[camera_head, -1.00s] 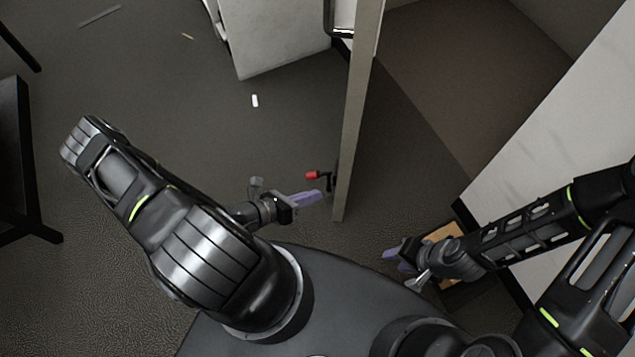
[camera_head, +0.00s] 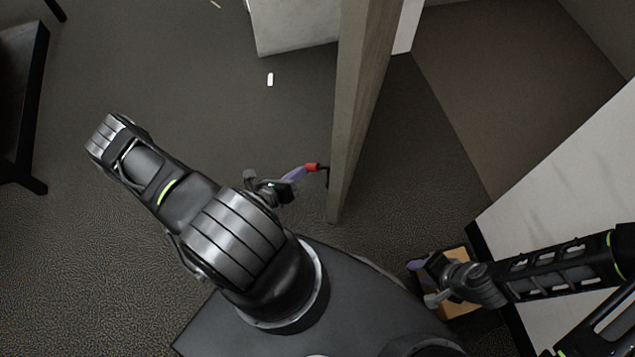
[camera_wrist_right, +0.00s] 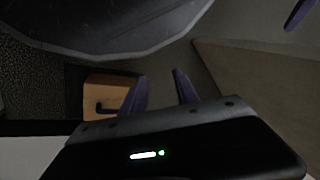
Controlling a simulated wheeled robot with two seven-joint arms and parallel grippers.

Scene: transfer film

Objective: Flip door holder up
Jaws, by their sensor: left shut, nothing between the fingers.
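The door holder is a short dark arm with a red tip (camera_head: 311,167), mounted low on the left face of the open door (camera_head: 358,110). It sticks out sideways to the left, just above the floor. My left gripper (camera_head: 299,172) is shut and empty, with its purple fingertips right beside the red tip. I cannot tell whether they touch it. My right gripper (camera_head: 416,265) is away from the door, low on the right. In the right wrist view its two purple fingers (camera_wrist_right: 160,90) stand apart with nothing between them.
A wooden box-like object (camera_head: 458,308) is beneath my right gripper, against the white wall (camera_head: 560,200). A white cabinet (camera_head: 295,25) stands behind the door and a dark table (camera_head: 20,120) at far left. Open floor lies left of the door.

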